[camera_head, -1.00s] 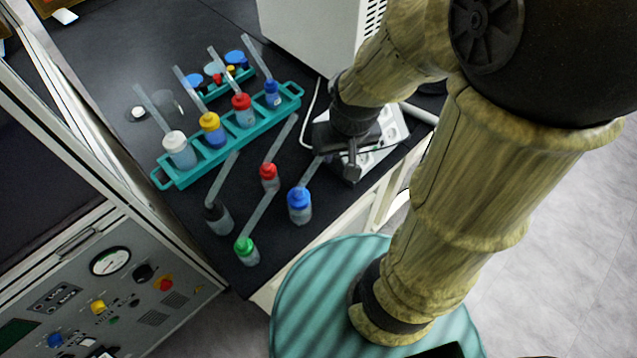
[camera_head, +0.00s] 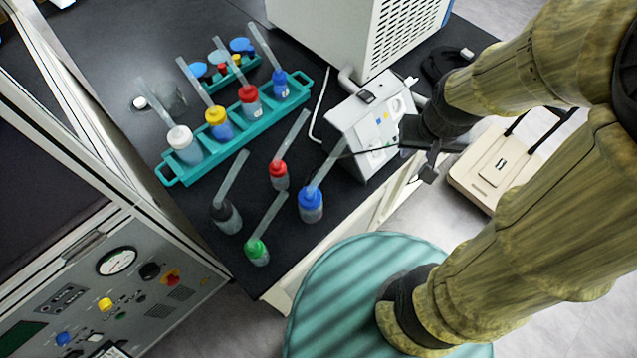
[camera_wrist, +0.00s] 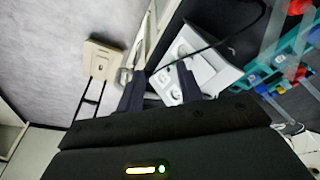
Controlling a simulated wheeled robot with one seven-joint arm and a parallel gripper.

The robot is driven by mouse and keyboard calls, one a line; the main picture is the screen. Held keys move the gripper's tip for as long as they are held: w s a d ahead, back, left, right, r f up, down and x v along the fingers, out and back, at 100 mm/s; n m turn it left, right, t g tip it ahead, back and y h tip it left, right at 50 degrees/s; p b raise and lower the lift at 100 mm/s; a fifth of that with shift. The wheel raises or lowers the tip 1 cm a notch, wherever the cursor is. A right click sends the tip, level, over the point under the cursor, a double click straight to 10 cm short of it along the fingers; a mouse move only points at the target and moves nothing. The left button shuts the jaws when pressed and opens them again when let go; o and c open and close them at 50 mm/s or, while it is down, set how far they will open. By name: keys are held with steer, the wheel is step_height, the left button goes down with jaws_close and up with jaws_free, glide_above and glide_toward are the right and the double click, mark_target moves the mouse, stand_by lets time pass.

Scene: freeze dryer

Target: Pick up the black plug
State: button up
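A thin black cable (camera_head: 372,152) runs across the front of the white box (camera_head: 352,118) toward my gripper (camera_head: 424,152). In the wrist view the cable (camera_wrist: 222,40) curves from the upper right to a spot near the gap between my fingers. I cannot clearly make out a black plug at its end. My gripper (camera_wrist: 161,72) has its two dark fingers apart, with the white box (camera_wrist: 208,72) beyond them and nothing clearly held. In the head view it hangs just right of the box, past the bench edge; its fingertips are partly hidden.
A teal rack (camera_head: 262,124) holds several capped bottles. Loose bottles with blue (camera_head: 311,205), red (camera_head: 279,175), green (camera_head: 257,252) and black (camera_head: 225,216) caps stand on the black bench. A large vented white unit (camera_head: 350,35) stands behind. A beige trolley (camera_head: 490,170) is on the floor at right.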

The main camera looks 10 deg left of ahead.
steer(key=shift+o, duration=1.4)
steer(key=w+a+r+n+g+p, duration=0.1)
steer(key=w+a+n+p, duration=0.15)
steer(key=a, duration=0.35)
steer(key=w+a+n+g+p, duration=0.1)
steer(key=w+a+n+p, duration=0.15)
steer(key=a, duration=0.45)
steer(key=s+a+f+n+g+h+p, duration=0.1)
steer(key=a+f+n, duration=0.3)
steer(key=a, duration=0.7)
steer(key=shift+s+a+n+g, duration=0.15)
steer(key=shift+s+n+g, duration=0.25)
steer(key=shift+s+n, duration=0.1)
steer(key=p, duration=0.3)
glide_above(309, 183)
steer(key=f, duration=1.2)
steer(key=shift+w+a, duration=0.35)
steer(key=shift+a, duration=0.05)
